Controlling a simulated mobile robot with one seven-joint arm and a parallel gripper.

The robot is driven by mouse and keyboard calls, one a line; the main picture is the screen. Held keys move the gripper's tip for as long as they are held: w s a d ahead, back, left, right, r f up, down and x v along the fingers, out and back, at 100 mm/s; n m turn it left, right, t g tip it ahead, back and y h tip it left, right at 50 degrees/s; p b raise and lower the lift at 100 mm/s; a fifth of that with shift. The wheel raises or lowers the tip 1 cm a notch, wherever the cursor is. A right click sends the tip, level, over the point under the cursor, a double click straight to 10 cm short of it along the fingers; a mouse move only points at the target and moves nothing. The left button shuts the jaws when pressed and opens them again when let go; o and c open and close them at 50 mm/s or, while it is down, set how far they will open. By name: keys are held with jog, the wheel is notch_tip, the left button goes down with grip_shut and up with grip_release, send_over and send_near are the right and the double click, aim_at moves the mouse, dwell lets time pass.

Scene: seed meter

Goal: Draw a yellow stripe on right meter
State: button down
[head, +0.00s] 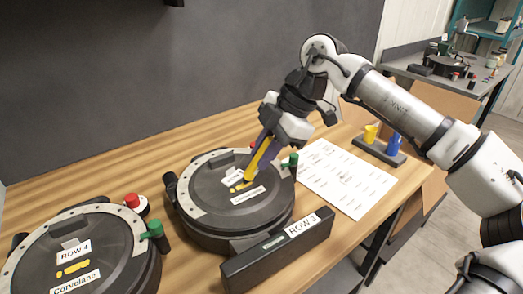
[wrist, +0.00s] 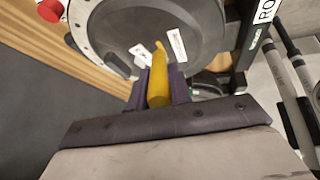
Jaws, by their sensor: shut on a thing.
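The right meter (head: 215,205) is a round black unit with a pale rim, white labels on its lid and the ROW 3 sign (head: 302,226) in front. My gripper (head: 265,148) is above its lid, shut on a yellow marker (head: 258,160). The marker is tilted, tip down at the lid by a short yellow mark (head: 238,187); I cannot tell if it touches. In the wrist view the marker (wrist: 157,88) sits between the fingers (wrist: 160,88), pointing at the lid (wrist: 200,20). The left meter (head: 112,262), labelled ROW 4 and Corvelane, bears yellow marks (head: 73,270).
A printed sheet (head: 345,180) lies right of the right meter. Behind it a dark holder (head: 378,152) carries a yellow (head: 370,133) and a blue piece (head: 393,144). Red-capped (head: 132,200) and green-capped knobs (head: 154,229) stand between the meters. A grey wall (head: 150,80) is behind.

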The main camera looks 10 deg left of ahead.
jog(key=shift+w+d+p, duration=0.35)
jog(key=shift+w+d, duration=0.35)
jog(key=shift+d, duration=0.05)
dwell(1.2)
jog(key=shift+r+p, duration=2.25)
jog(key=shift+r, duration=0.8)
